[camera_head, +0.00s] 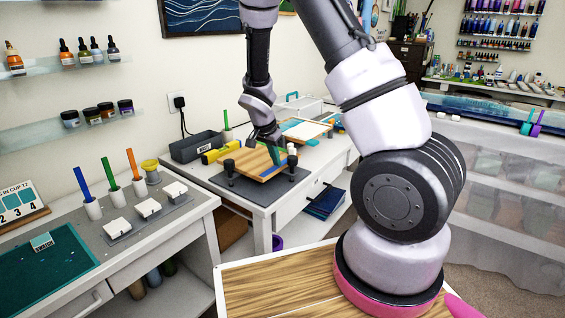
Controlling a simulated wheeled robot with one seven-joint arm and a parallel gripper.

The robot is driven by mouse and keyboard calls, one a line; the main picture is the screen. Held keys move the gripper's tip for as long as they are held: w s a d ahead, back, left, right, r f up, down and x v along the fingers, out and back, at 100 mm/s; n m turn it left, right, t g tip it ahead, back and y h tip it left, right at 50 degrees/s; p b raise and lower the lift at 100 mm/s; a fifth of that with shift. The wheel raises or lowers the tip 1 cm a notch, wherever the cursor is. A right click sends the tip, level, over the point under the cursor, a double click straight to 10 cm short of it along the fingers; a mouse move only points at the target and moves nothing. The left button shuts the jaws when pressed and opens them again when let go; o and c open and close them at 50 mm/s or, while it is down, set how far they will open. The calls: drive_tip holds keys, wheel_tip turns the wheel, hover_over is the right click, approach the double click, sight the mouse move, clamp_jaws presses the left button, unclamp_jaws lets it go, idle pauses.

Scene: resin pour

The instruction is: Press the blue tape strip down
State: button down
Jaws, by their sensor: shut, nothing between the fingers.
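A wooden board (253,161) lies on a dark grey mat (246,189) on the white table at the back. A blue strip (274,171) runs along the board's front right edge; it looks like the blue tape. It is too small to tell whether it lies flat. My gripper (275,151) points down over the board's right part, shut and empty. Its tips are close to the board behind the blue strip. I cannot tell whether they touch it. My gripper hides part of the board.
Black clamps (229,166) stand at the board's corners. A yellow level (220,152) and a dark grey bin (196,146) are to the left. A tray (305,131) lies behind on the right. A nearer bench (125,240) holds markers and white blocks.

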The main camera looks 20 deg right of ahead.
sight(285, 161)
drive_tip(key=shift+w+d+r, duration=0.1)
drive_tip(key=shift+w+d, duration=0.25)
drive_tip(key=shift+d, duration=0.1)
drive_tip(key=shift+w+d, duration=0.65)
drive_tip(key=shift+d, duration=0.2)
drive_tip(key=shift+w+d, duration=0.6)
drive_tip(key=shift+d, duration=0.25)
drive_tip(key=shift+r, duration=2.5)
drive_tip(key=shift+r, duration=0.1)
